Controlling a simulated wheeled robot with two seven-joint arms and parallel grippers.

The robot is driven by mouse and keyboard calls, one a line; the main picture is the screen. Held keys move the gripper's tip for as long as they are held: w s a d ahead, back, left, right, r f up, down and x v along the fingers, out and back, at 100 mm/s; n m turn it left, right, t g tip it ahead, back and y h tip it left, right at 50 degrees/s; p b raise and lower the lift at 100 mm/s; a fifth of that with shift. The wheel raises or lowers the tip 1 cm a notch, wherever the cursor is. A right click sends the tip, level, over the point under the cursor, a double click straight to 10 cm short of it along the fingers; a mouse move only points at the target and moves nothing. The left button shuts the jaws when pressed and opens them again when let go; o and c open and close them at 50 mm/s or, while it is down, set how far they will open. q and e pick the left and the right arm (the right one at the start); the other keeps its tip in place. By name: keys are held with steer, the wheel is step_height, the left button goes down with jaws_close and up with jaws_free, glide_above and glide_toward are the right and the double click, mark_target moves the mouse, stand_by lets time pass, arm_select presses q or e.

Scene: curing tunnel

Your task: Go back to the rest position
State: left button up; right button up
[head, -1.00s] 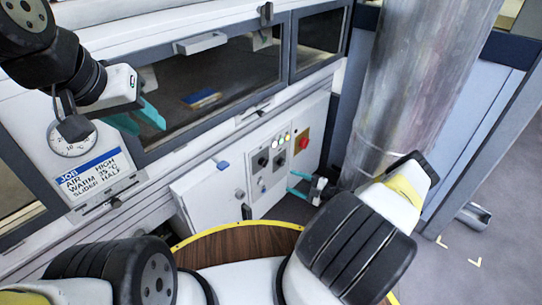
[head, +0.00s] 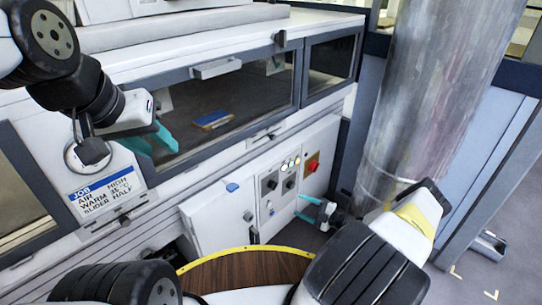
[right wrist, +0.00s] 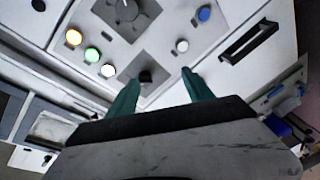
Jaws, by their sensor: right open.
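My left gripper (head: 154,142) is at the left of the head view, in front of the tunnel's long window. Its two teal fingers look apart, with nothing visible between them. My right gripper (head: 308,208) is low in front of the control panel (head: 279,183), to the right of its knobs. In the right wrist view my right gripper (right wrist: 160,88) has its teal fingers spread and empty. Knobs and lit buttons show beyond the fingertips, with no clear contact.
A large metal duct (head: 425,100) stands close to the right of my right gripper. A job card (head: 104,190) hangs below a dial near my left gripper. A blue block (head: 212,120) lies behind the window. A round wooden top (head: 245,270) is at the bottom.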

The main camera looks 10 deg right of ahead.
steer(key=shift+r, duration=0.1)
steer(key=s+a+r+n+g+h, duration=0.2)
steer(key=a+r+n+g, duration=0.15)
steer(key=r+n, duration=0.65)
steer(key=s+a+r+n+g+h, duration=0.15)
steer(key=r+n+g, duration=0.25)
steer(key=r+n, duration=0.7)
steer(key=s+a+r+n+g+h, duration=0.1)
steer(key=a+r+n+g, duration=0.2)
steer(key=r+n, duration=0.7)
steer(key=s+a+r+n+t+h, duration=0.1)
steer(key=s+r+n+t+h, duration=0.4)
steer(key=s+r+n, duration=1.4)
steer(key=s+r+h, duration=0.1)
steer(key=s+r, duration=0.2)
steer(key=s, duration=0.2)
steer(key=shift+a+r+n+h, duration=0.3)
steer(key=shift+a+n+h, duration=0.05)
steer(key=shift+a+n, duration=0.05)
